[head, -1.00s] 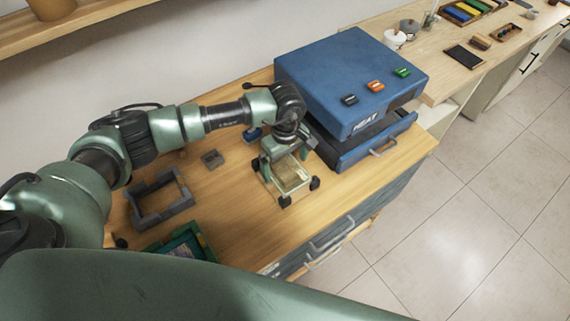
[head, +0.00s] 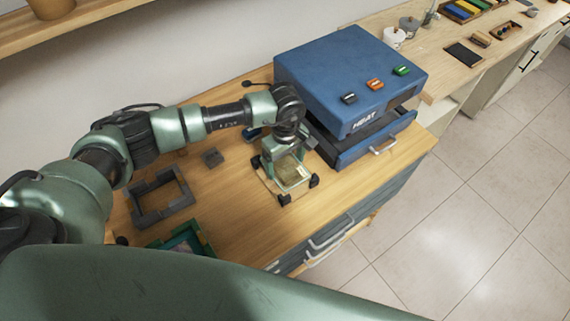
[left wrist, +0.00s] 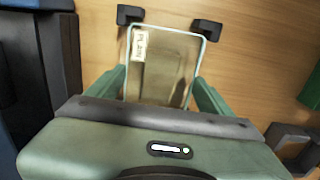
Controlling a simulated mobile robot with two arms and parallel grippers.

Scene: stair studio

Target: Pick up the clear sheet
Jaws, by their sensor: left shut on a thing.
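The clear sheet (left wrist: 165,62) is a see-through rectangle with a pale green rim and a small printed label near one corner. It also shows in the head view (head: 293,174), beside the blue press. My left gripper (left wrist: 160,88) is shut on the sheet, its green fingers at the two sides; it also shows in the head view (head: 288,163). Black corner blocks (head: 284,199) stand on the wooden top at the sheet's near corners. I cannot tell how far the sheet is above the top. My right gripper is not in view.
The blue press (head: 350,75) marked HEAT stands close on the right, its lower drawer (head: 375,142) pulled out. A grey frame (head: 160,196), a small grey block (head: 212,158) and a green frame (head: 190,240) lie to the left. Bare wood lies between.

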